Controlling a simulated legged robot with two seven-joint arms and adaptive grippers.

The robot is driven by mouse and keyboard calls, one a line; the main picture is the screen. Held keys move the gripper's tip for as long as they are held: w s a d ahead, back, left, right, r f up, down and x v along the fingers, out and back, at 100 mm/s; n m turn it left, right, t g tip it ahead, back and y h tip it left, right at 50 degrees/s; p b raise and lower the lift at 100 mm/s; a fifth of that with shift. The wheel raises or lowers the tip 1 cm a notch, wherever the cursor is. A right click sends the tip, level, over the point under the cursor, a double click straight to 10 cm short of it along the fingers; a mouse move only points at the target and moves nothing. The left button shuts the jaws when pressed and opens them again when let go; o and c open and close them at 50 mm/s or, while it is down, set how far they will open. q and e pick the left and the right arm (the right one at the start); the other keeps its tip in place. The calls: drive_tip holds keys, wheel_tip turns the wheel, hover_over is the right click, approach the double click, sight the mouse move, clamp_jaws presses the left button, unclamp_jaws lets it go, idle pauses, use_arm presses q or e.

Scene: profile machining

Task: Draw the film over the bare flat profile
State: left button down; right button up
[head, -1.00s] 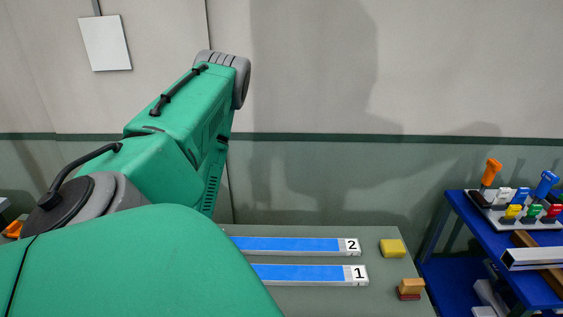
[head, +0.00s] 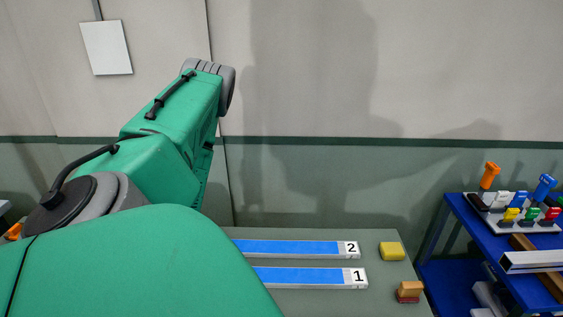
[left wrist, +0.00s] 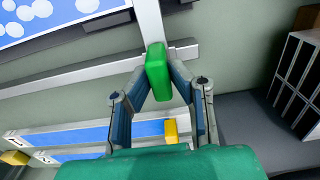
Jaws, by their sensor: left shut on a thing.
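Two profiles lie on the grey-green table in the head view, profile 2 (head: 348,249) above profile 1 (head: 357,276). Each has blue film (head: 285,248) along its top; their left ends are hidden by my left arm. Both show at the lower left of the left wrist view (left wrist: 85,138). My left gripper (left wrist: 158,75) is shut on a green block (left wrist: 157,72). Behind the block, a bare grey strip (left wrist: 90,71) runs across and a pale bar (left wrist: 147,22) stands upright in the picture; I cannot tell whether the block touches them. My right gripper is out of view.
A yellow block (head: 391,251) and a wooden stamp-like piece (head: 410,291) lie right of the profiles. A blue cart (head: 455,230) with coloured-handled tools stands at the right. A yellow piece (left wrist: 171,130) and a grey slotted rack (left wrist: 300,82) show in the wrist view.

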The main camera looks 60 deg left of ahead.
use_arm(q)
drive_tip(key=shift+s+a, duration=0.2)
idle(0.5)
drive_tip(key=shift+s+a, duration=0.2)
drive_tip(key=shift+s, duration=0.15)
drive_tip(key=c, duration=1.3)
unclamp_jaws()
drive_tip(key=shift+d, duration=0.1)
